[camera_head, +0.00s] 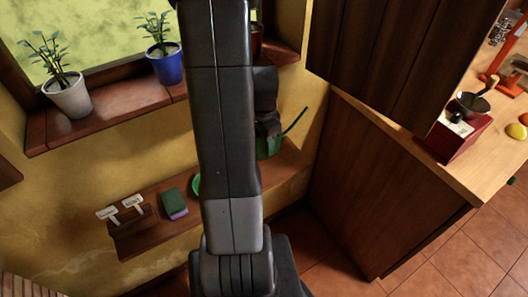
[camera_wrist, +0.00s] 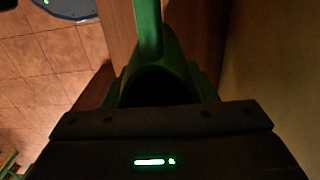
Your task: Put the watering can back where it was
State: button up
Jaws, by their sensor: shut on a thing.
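The green watering can (camera_head: 271,147) is at the right end of the low wooden wall shelf (camera_head: 160,235), with its thin spout pointing up to the right. My gripper (camera_head: 268,129) is shut on it from above; my arm hides much of the can. In the wrist view the green can (camera_wrist: 150,40) fills the space just beyond my gripper's dark body. I cannot tell whether the can's base touches the shelf.
The low shelf also holds a green and purple sponge (camera_head: 174,203), white plant labels (camera_head: 132,203) and a partly hidden green round item (camera_head: 196,185). Potted plants stand on the windowsill (camera_head: 115,103) above. A wooden counter side (camera_head: 375,190) borders the right.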

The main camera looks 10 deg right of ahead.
jog(key=shift+f, duration=2.55)
jog(key=shift+f, duration=0.1)
jog(key=shift+f+b, duration=0.15)
jog(key=shift+b, duration=0.2)
jog(key=o, duration=1.4)
notch_tip(320, 180, up, 12)
jog(key=shift+r+p, duration=0.25)
jog(key=shift+p, duration=0.4)
